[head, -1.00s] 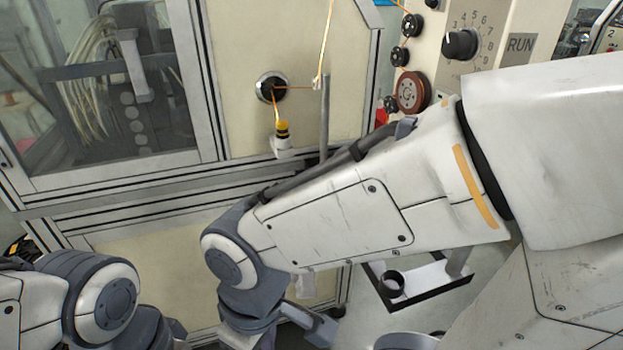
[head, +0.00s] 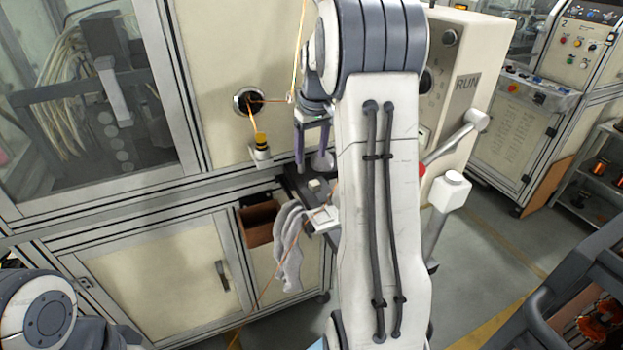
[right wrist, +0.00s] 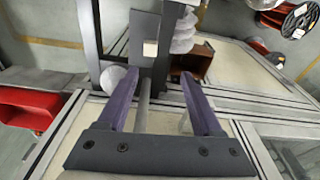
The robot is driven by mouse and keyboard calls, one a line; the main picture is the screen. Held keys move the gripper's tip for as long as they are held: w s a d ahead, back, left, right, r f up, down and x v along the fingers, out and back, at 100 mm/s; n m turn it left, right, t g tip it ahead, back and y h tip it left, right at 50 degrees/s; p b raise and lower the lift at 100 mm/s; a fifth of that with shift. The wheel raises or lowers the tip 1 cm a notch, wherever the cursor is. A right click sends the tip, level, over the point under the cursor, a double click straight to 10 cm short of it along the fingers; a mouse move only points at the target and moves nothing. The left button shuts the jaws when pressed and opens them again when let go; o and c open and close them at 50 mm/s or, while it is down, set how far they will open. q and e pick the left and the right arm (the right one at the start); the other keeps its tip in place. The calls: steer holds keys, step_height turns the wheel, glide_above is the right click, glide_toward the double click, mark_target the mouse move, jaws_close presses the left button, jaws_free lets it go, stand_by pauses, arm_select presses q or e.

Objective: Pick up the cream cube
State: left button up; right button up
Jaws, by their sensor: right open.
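A small cream cube (head: 314,184) sits on a narrow dark shelf (head: 294,186) in front of the cream machine panel. In the right wrist view the cube (right wrist: 150,49) shows as a pale square on the dark plate, beyond the fingertips. My right gripper (head: 311,166) points down above the cube, apart from it. In the right wrist view its two purple fingers (right wrist: 158,76) are spread wide with nothing held between them. My left gripper is out of view; only part of my left arm shows at lower left.
A post with a hook stands close to my right gripper. A yellow-capped part (head: 261,150) hangs left of it. A brown bin (head: 260,222), grey gloves (head: 289,250) and a small white-framed tray (head: 322,217) are below.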

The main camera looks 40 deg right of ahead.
glide_above(315, 183)
steer(key=f, duration=0.4)
steer(key=shift+s+a+f+p, duration=0.15)
steer(key=shift+a+f+p, duration=0.05)
steer(key=shift+f+p, duration=0.2)
steer(key=f+p, duration=0.1)
steer(key=f, duration=0.3)
steer(key=shift+d+f+p, duration=0.2)
steer(key=shift+f+p, duration=0.15)
steer(key=shift+p, duration=0.05)
steer(key=shift+f, duration=0.45)
jaws_close()
